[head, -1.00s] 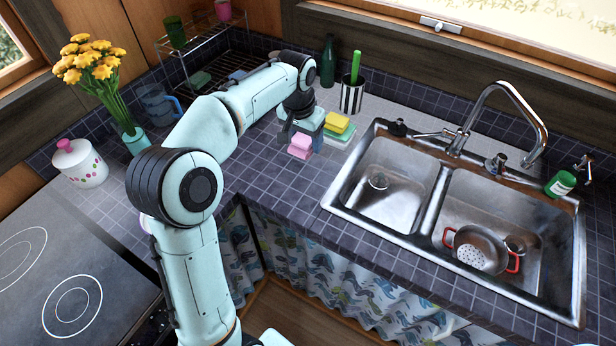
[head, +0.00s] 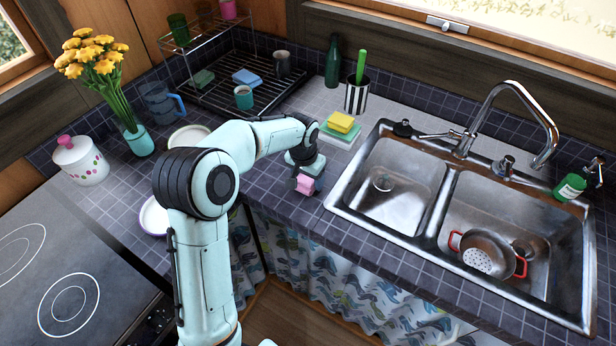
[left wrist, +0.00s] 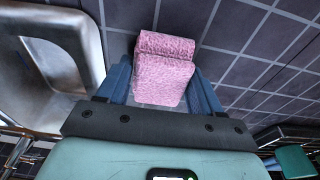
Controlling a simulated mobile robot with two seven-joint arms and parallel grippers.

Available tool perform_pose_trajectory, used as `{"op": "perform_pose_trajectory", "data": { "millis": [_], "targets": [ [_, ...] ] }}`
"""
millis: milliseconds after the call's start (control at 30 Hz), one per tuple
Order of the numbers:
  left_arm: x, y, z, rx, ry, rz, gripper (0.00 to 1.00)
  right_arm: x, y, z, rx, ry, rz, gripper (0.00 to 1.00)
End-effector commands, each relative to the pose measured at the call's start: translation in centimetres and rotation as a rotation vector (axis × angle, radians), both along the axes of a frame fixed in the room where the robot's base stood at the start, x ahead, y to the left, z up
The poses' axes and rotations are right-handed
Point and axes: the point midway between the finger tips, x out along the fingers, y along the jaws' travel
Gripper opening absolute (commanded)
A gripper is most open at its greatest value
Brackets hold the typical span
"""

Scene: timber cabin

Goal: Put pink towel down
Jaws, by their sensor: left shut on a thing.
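The pink towel (head: 306,184) is a small folded bundle at the tip of my left gripper (head: 305,180) in the head view. In the left wrist view the towel (left wrist: 163,72) sits between the two blue fingers of the gripper (left wrist: 162,85), which are shut on it. The towel is over the dark tiled counter (head: 285,205), left of the sink, near the counter's front edge. Whether it touches the tiles is hard to tell. My right gripper does not show.
The double sink (head: 345,200) is just right of the towel. White plates (head: 155,216) lie left. Bare tiles surround the gripper.

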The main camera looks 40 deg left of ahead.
Motion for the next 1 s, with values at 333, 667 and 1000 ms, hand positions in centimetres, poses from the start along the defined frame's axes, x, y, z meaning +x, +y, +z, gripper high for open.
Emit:
{"op": "perform_pose_trajectory", "data": {
  "millis": [333, 667, 1000],
  "targets": [
    [0.0, 0.0, -0.3, 0.000, 0.000, 0.000, 0.72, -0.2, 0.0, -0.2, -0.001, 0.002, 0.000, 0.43],
    [0.0, 0.0, -0.2, 0.000, -0.001, 0.000, 0.91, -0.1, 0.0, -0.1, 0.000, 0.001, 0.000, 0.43],
    [-0.5, 0.0, 4.4, 0.001, -0.008, 0.001, 0.91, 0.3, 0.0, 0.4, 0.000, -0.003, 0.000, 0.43]
  ]
}}
